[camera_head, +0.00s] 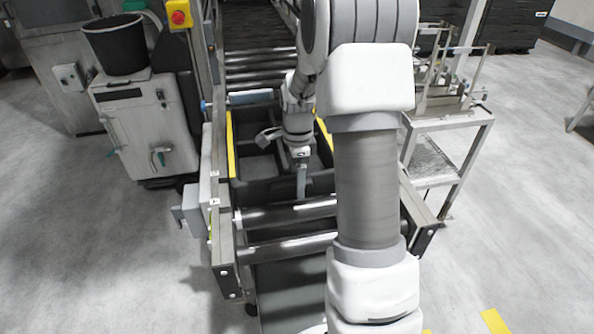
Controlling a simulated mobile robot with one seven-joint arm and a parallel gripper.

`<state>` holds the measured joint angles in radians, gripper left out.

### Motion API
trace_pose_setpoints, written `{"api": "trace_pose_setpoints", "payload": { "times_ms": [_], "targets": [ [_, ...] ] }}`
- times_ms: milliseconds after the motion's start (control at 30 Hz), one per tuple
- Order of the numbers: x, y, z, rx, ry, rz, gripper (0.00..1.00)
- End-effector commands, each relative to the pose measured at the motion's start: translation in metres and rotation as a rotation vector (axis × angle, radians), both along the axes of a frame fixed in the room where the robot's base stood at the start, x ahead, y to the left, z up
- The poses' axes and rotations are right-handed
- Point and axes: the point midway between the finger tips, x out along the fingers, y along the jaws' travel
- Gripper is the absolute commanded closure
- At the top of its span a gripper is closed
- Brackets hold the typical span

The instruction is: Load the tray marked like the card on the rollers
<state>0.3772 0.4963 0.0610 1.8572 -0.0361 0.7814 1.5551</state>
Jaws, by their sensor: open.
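A dark tray (262,190) with inner dividers sits on the roller conveyor (285,216), between two yellow strips. My gripper (301,182) hangs down over the tray near its front wall; its jaws are open and small in the picture. I cannot tell whether they touch the tray. My arm hides the tray's right side. No card or tray marking can be made out.
A grey cabinet (145,125) with a black bucket (115,45) stands at left. A metal side table (432,160) with rack frames (465,75) stands at right. Dark stacked crates (505,25) are behind it. The floor at far right is mostly clear.

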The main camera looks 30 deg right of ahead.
Motion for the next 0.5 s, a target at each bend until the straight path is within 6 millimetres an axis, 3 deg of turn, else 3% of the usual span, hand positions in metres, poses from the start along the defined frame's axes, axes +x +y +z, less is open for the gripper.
{"api": "trace_pose_setpoints", "payload": {
  "times_ms": [167, 500],
  "targets": [
    [0.001, 0.000, 0.017, -0.003, -0.005, 0.000, 0.10],
    [0.001, 0.000, 0.098, -0.004, -0.010, 0.001, 0.10]
  ]
}}
